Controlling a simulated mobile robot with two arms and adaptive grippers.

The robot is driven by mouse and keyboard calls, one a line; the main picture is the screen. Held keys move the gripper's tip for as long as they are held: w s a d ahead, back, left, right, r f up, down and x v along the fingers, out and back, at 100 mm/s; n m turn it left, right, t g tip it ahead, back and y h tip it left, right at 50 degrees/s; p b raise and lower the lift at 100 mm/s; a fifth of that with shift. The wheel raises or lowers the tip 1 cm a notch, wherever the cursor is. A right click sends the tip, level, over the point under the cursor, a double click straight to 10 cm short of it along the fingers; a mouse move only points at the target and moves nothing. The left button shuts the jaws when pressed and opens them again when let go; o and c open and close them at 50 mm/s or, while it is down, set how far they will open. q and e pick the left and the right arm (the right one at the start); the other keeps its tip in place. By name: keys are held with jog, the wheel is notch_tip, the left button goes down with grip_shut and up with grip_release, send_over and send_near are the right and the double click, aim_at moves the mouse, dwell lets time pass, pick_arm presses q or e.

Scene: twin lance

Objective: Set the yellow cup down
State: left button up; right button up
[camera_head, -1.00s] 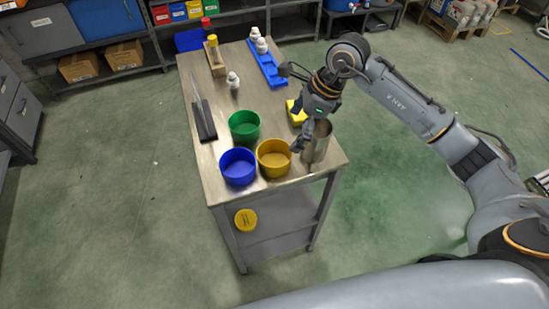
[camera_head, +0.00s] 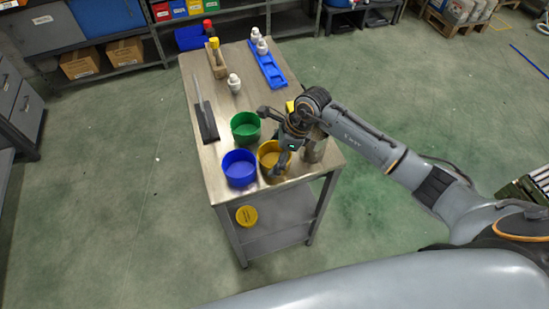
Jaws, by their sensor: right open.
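The yellow cup (camera_head: 267,165) stands upright on the metal table (camera_head: 213,160), near its front edge. It is partly hidden by my right gripper. My right gripper (camera_head: 279,164) is open and points down at the right side of the yellow cup; its fingers overlap the cup's rim in this view. I cannot tell whether they touch the cup. My left gripper is out of view.
A blue cup (camera_head: 239,168) stands left of the yellow cup, a green cup (camera_head: 245,126) behind it. A metal cylinder (camera_head: 315,150) is close on the right. A blue tray (camera_head: 268,66) with white bottles lies at the back. A yellow round piece (camera_head: 246,216) is on the lower shelf.

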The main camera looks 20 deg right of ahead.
jog(key=c, duration=1.2)
jog(key=shift+o, duration=0.2)
